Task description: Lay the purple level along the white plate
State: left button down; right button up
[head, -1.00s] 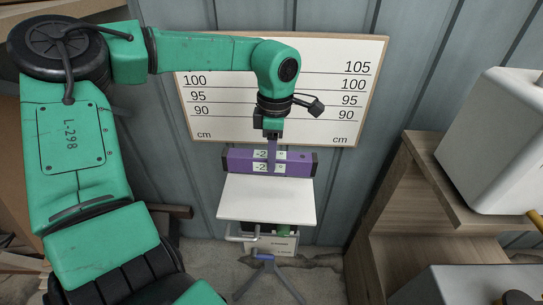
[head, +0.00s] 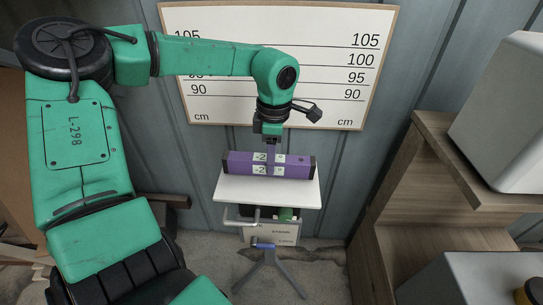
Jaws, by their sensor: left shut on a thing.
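The purple level (head: 292,169) is a long bar with dark end caps and small pale displays on its front. It lies lengthwise across the picture, over the back part of the white plate (head: 268,192). My left gripper (head: 269,145) is shut on the level near its middle, from above. I cannot tell whether the level touches the plate or hovers just over it. The front part of the plate is bare. My right gripper does not show.
A white board with a height scale (head: 325,60) hangs on the grey wall behind. A stand with bluish legs (head: 268,262) is below the plate.

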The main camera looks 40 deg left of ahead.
pick_arm(q)
jog(key=shift+f+b, duration=0.35)
jog(key=shift+f, duration=0.05)
jog(key=shift+c, duration=1.8)
grip_release()
notch_tip(320, 180, up, 15)
jog(key=p, duration=0.1)
jog(key=shift+w+d+f, duration=0.15)
jog(key=shift+d+f, duration=0.05)
